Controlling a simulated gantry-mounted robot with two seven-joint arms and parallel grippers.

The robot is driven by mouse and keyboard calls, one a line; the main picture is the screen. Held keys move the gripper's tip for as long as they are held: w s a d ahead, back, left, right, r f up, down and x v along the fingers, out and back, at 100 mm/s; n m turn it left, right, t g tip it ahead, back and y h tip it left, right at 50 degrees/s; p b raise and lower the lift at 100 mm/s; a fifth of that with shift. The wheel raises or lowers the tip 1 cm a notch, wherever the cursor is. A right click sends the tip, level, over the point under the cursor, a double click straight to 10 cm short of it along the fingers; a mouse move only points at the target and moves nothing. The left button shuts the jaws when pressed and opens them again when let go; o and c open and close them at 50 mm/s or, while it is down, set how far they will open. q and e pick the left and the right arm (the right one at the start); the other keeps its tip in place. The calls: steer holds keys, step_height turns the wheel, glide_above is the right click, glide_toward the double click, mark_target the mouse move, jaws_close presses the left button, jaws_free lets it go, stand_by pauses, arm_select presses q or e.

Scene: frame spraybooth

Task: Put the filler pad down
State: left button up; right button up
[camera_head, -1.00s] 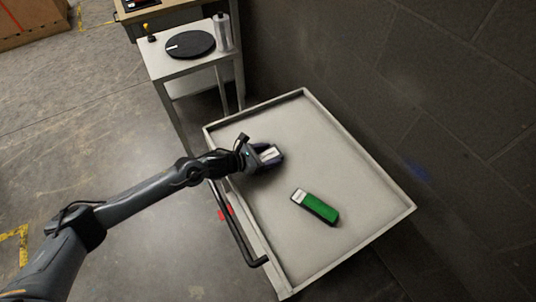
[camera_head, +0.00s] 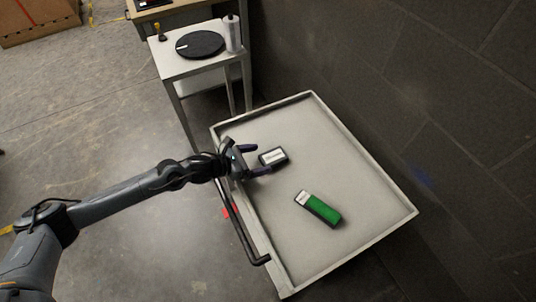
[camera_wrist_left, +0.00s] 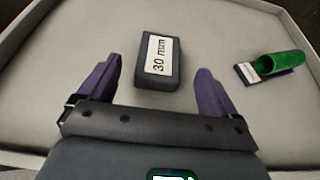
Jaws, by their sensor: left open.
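The filler pad (camera_head: 273,157) is a small dark block with a white label. It lies on the grey tray-topped cart (camera_head: 345,185), towards its left side. My left gripper (camera_head: 262,160) is open and empty. Its two purple fingers, seen in the left wrist view (camera_wrist_left: 155,88), stand apart on either side of the near end of the pad, with clear gaps. My right gripper is not in view.
A green object with a white-labelled dark base (camera_head: 318,209) lies on the cart right of the pad. A small table (camera_head: 178,66) behind holds a black disc (camera_head: 201,44) and a bottle (camera_head: 233,34). A dark block wall (camera_head: 400,90) borders the right. The cart has a raised rim.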

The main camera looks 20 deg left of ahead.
arm_select(q)
steer(key=shift+p+v, duration=0.35)
steer(key=shift+v, duration=2.15)
